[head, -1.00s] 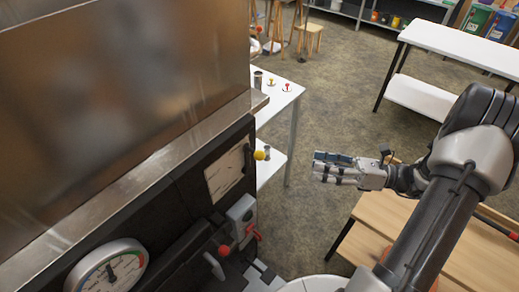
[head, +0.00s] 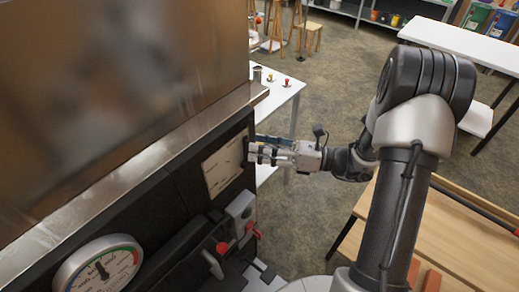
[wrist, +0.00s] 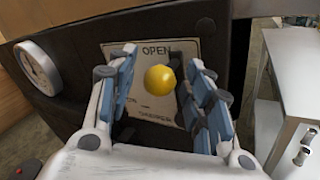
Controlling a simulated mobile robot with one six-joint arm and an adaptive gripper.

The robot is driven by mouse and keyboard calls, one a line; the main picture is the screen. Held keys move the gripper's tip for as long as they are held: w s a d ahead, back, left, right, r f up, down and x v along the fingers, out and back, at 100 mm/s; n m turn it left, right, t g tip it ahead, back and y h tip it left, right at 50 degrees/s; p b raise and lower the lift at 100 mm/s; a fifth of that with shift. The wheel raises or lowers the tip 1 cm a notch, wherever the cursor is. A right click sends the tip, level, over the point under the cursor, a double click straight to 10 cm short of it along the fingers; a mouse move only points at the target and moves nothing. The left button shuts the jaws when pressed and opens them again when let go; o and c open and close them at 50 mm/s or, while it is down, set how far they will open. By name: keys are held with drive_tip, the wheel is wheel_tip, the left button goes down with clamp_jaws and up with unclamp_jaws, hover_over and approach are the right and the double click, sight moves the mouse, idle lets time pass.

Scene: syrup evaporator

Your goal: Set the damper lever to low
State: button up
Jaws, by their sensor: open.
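The damper lever's yellow ball knob (wrist: 159,80) shows in the wrist view, in front of a pale plate (wrist: 150,52) lettered "OPEN" at its top. The plate also shows in the head view (head: 224,165) on the dark front of the evaporator. My gripper (wrist: 161,76) is open, with its blue-padded fingers on either side of the knob. I cannot tell whether they touch it. In the head view my gripper (head: 252,149) is at the plate's right edge and hides the knob.
A round dial gauge (head: 100,266) sits left of the plate on the same front. A grey box (head: 240,207) and red-knobbed handles (head: 222,248) are below the plate. A white table (head: 277,98) stands behind; a wooden bench (head: 450,235) is at right.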

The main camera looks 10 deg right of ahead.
drive_tip(key=shift+w+a, duration=0.2)
drive_tip(key=shift+a, duration=0.15)
drive_tip(key=shift+c, duration=0.2)
clamp_jaws()
idle(0.4)
